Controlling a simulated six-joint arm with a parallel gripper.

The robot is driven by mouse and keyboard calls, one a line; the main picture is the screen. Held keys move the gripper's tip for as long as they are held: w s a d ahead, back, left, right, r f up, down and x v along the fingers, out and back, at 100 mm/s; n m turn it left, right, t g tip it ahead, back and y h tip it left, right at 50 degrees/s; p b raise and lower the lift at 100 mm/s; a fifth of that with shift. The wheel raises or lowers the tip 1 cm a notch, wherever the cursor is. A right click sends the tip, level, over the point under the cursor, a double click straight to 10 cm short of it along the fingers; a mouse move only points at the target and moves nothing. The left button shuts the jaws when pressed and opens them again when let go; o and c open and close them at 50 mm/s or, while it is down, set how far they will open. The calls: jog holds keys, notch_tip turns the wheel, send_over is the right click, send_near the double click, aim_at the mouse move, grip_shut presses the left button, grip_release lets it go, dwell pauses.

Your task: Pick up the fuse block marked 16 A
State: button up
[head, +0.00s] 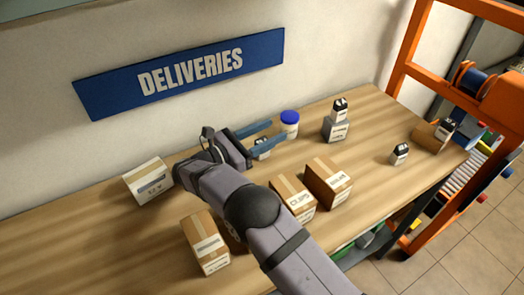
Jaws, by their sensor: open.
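Several small white blocks with black tops look like fuse blocks; their markings are too small to read, so I cannot tell which is 16 A. One block (262,150) shows between the fingers of my gripper (278,138), partly hidden by the nearer finger. The gripper is open, its blue fingers pointing right; I cannot tell whether they touch the block. A second block (340,110) sits on a grey box (336,132). A third block (399,154) stands alone on the table (365,125) at right. A fourth block (446,129) is at a small open carton (426,136) near the right end.
A blue-lidded white jar (289,123) stands just beyond the fingertips. Brown cartons (328,183), (291,198) and (205,243) stand along the front, and a white box (148,183) at left. An orange frame (412,55) rises at the right. The table between grey box and lone block is clear.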

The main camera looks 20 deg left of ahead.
notch_tip(320, 180, down, 4)
jog(key=shift+d+f+b, duration=0.1)
jog(key=shift+b, duration=1.05)
jog(key=x, duration=0.3)
jog(key=shift+r+p, duration=0.35)
jog(key=shift+p, duration=0.05)
jog(key=shift+c, duration=0.3)
grip_shut()
jog(key=shift+r, duration=0.15)
notch_tip(320, 180, up, 18)
jog(key=shift+b, duration=0.35)
